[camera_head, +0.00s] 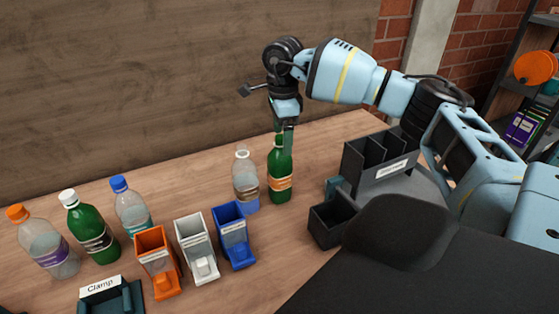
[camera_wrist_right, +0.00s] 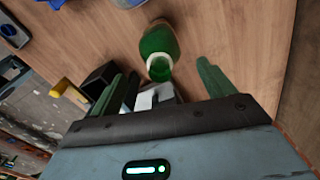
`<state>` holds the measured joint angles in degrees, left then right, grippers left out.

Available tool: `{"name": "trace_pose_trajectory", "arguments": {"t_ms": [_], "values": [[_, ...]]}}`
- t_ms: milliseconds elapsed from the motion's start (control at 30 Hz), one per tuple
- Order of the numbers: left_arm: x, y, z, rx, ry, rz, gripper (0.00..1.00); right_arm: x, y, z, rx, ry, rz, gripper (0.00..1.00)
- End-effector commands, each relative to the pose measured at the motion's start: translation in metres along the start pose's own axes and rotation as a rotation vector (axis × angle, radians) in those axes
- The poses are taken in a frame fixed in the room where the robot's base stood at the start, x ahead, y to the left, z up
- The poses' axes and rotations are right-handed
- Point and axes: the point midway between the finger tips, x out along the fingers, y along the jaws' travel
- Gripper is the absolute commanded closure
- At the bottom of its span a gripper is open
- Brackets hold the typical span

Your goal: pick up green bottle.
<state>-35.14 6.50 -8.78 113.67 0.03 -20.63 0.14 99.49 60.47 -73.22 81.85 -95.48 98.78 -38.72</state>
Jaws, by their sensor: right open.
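A green bottle (camera_head: 280,178) with an orange label stands upright on the table, right of a clear bottle. My right gripper (camera_head: 284,128) points down over its top and is open, with a finger in front of the neck. In the right wrist view, the green bottle (camera_wrist_right: 158,42) lies just beyond the open right gripper (camera_wrist_right: 165,82), its top roughly between the fingertips; I see no contact. Another green bottle (camera_head: 90,230), with a white cap, stands at the left. My left gripper is not in view.
Clear bottles (camera_head: 246,182) stand beside the green ones. Orange (camera_head: 157,262), white (camera_head: 195,248) and blue (camera_head: 234,237) small bins stand in front. A dark divided organizer (camera_head: 378,165) is close on the right. A clamp holder (camera_head: 110,299) sits front left. A wall is behind.

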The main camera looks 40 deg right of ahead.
Motion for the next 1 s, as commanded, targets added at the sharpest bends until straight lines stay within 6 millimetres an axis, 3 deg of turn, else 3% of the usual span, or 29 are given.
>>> {"name": "trace_pose_trajectory", "arguments": {"t_ms": [400,700,1000], "values": [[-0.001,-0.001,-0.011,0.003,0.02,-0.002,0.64,0.047,-0.002,0.006,0.001,0.001,0.001,0.19],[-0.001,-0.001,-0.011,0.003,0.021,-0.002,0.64,0.051,-0.002,0.006,0.001,0.0,0.001,0.19],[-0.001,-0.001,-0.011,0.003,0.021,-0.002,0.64,0.051,-0.002,0.006,0.001,0.0,0.001,0.57]]}}
